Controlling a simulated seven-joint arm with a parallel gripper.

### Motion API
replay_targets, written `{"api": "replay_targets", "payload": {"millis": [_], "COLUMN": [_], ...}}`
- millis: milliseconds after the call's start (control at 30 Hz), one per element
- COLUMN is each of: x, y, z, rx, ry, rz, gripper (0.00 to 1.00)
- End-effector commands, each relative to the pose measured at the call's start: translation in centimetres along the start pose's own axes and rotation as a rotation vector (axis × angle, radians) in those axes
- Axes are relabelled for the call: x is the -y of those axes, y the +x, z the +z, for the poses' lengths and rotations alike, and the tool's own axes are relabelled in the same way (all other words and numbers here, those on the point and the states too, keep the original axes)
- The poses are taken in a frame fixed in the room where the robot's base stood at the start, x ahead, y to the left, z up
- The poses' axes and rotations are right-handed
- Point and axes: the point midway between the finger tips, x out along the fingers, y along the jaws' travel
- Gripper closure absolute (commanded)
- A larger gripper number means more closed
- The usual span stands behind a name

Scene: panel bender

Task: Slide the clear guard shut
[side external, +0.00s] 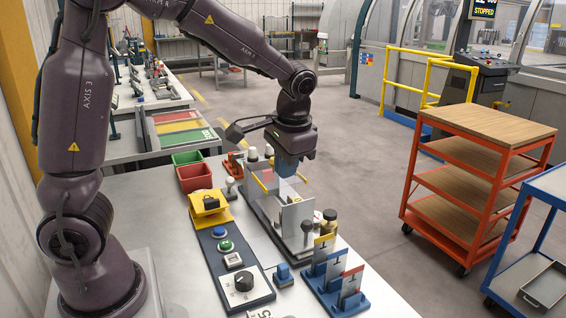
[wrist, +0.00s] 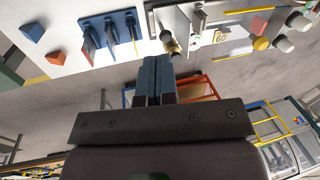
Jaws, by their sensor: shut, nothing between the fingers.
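The small panel bender (side external: 296,222) stands on the bench below my gripper (side external: 287,170). The clear guard (side external: 263,183) appears as a see-through panel with yellow edging at the bender's far part. My gripper's blue fingers are above or beside it; whether they touch it is unclear. In the wrist view the fingers of my gripper (wrist: 153,80) are together and empty. Part of the bender (wrist: 225,30) shows at the upper right there, with a yellow strip, a round yellow knob and grey knobs. The guard's exact position along its slide is hard to tell.
A control strip (side external: 218,248) with buttons and a dial lies left of the bender. Red (side external: 194,177) and green bins sit behind it. An orange cart (side external: 470,165) stands on the floor to the right.

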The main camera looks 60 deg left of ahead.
Motion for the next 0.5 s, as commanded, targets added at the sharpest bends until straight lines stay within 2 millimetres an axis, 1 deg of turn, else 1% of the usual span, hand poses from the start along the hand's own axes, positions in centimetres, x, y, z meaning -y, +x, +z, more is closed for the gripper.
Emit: {"api": "replay_targets", "payload": {"millis": [33,100,200,267,367,400,500], "x": [0.7,2.0,3.9,4.9,6.6,7.2,8.0], "y": [1.4,2.9,4.6,5.2,5.3,4.8,3.3], "z": [-1.6,-3.7,-6.4,-7.9,-10.2,-10.8,-11.9], "rx": [0.036,0.069,0.101,0.109,0.102,0.091,0.057], "ry": [-0.003,-0.011,-0.019,-0.023,-0.037,-0.047,-0.071], "rz": [-0.056,-0.139,-0.263,-0.335,-0.440,-0.470,-0.506], "gripper": [1.00,1.00,1.00,1.00,1.00,1.00,1.00]}}
